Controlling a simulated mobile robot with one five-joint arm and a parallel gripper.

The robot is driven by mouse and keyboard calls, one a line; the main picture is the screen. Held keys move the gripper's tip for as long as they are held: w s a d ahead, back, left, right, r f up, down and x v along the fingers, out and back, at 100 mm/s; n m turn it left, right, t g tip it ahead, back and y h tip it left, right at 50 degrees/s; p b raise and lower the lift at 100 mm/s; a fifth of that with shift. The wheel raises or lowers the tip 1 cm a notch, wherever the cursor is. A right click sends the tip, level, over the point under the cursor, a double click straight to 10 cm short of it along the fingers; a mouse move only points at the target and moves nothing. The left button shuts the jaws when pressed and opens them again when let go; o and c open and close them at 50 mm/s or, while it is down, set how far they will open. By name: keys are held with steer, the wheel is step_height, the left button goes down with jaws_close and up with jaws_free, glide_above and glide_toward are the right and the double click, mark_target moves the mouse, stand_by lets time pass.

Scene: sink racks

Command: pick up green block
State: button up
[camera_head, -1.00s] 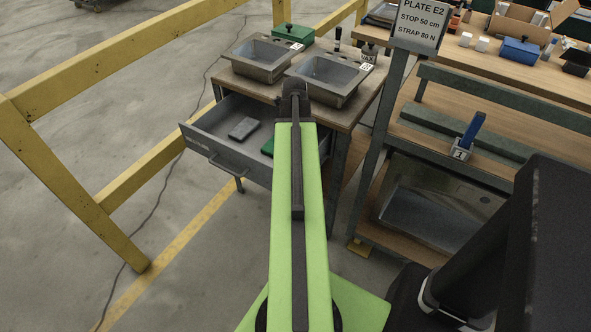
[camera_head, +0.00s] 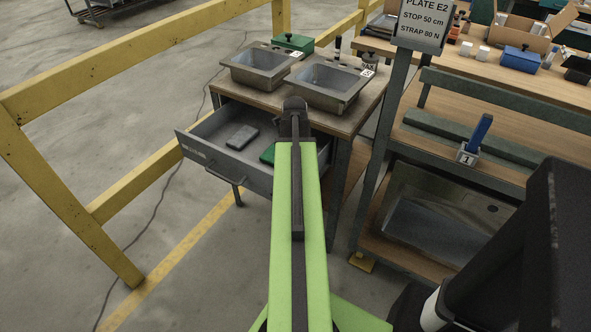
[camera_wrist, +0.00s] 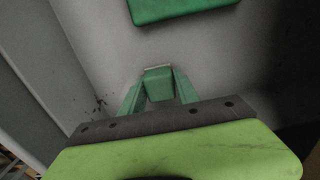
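The green block (camera_head: 268,153) lies in the open drawer in the head view, partly hidden behind my lime-green arm. In the wrist view, a flat green block (camera_wrist: 182,8) lies on the grey drawer floor at the top edge, cut off by the frame. My gripper (camera_wrist: 157,74) shows in the wrist view as green fingers below that block, apart from it in the picture. A green piece fills the space between the fingers, so I cannot tell whether they are open or shut. The fingertips are hidden behind my arm in the head view.
The grey drawer (camera_head: 205,160) stands open under a bench with two metal sinks (camera_head: 262,62) (camera_head: 330,84). A yellow rail (camera_head: 130,60) stands at the left. A signpost (camera_head: 385,140) and shelves (camera_head: 480,135) stand at the right.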

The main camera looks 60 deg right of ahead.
jaws_close()
step_height(320, 180, up, 10)
steer(key=p, duration=1)
steer(key=shift+r, duration=0.15)
